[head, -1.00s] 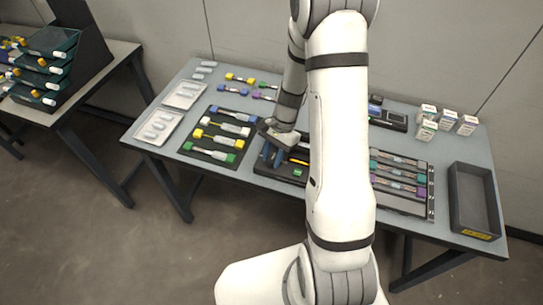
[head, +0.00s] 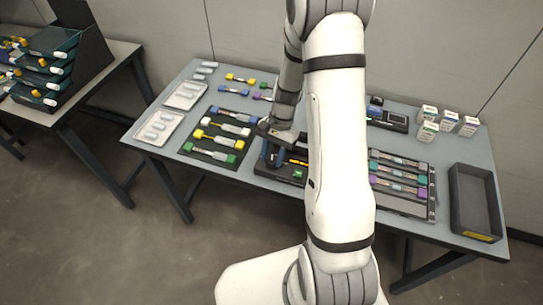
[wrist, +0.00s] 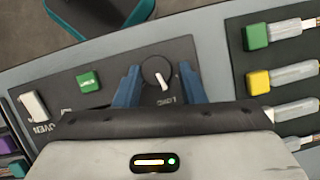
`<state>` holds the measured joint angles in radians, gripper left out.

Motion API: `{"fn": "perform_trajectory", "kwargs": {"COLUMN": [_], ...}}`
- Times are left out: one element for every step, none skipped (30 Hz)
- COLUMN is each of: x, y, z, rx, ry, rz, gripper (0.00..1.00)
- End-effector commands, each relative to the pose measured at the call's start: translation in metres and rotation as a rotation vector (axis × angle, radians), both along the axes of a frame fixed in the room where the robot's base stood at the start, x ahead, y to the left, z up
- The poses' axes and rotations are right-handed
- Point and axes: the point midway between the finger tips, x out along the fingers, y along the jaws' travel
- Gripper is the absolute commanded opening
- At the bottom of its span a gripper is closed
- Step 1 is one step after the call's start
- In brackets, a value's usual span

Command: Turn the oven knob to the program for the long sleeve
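The oven knob (wrist: 151,69) is a dark round dial with a white pointer mark, on the dark oven panel (wrist: 60,78) in the wrist view. The pointer is toward the lower right there. Lettering beside the dial is too small to read surely. My gripper (wrist: 159,72) is open, with one blue finger on each side of the knob; I cannot tell whether they touch it.
The oven panel also has a green button (wrist: 89,82) and a white switch (wrist: 34,107). A rack of sleeves with green and yellow ends (head: 212,146) lies close to the left. My arm hides the table's middle. An empty dark bin (head: 473,200) stands at the right.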

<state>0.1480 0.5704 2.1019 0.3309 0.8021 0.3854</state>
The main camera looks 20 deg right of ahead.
Motion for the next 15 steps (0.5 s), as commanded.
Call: {"fn": "perform_trajectory", "kwargs": {"x": [-0.0008, -0.0011, -0.0015, -0.0017, -0.0021, -0.0022, -0.0025, -0.0026, -0.0029, -0.0029, -0.0031, -0.0029, -0.0026, -0.002, -0.0009], "y": [0.0002, 0.0003, 0.0004, 0.0004, 0.0004, 0.0005, 0.0005, 0.0005, 0.0005, 0.0006, 0.0006, 0.0004, 0.0001, -0.0004, -0.0014], "z": [-0.0001, -0.0004, -0.0006, -0.0007, -0.0008, -0.001, -0.0011, -0.0012, -0.0013, -0.0014, -0.0013, -0.0009, 0.0, 0.0015, 0.0046], "rx": [0.001, 0.001, 0.001, 0.001, 0.002, 0.001, 0.001, 0.001, 0.002, 0.002, 0.002, 0.002, 0.002, 0.002, 0.002], "ry": [0.002, 0.003, 0.005, 0.005, 0.005, 0.006, 0.007, 0.008, 0.008, 0.008, 0.008, 0.008, 0.008, 0.008, 0.007], "rz": [0.0, 0.001, 0.001, 0.001, 0.001, 0.001, 0.001, 0.001, 0.001, 0.001, 0.001, 0.001, 0.001, 0.001, 0.002], "gripper": [0.4, 0.43, 0.46, 0.49, 0.51, 0.52, 0.52, 0.52, 0.52, 0.52, 0.52, 0.52, 0.52, 0.52, 0.52]}}
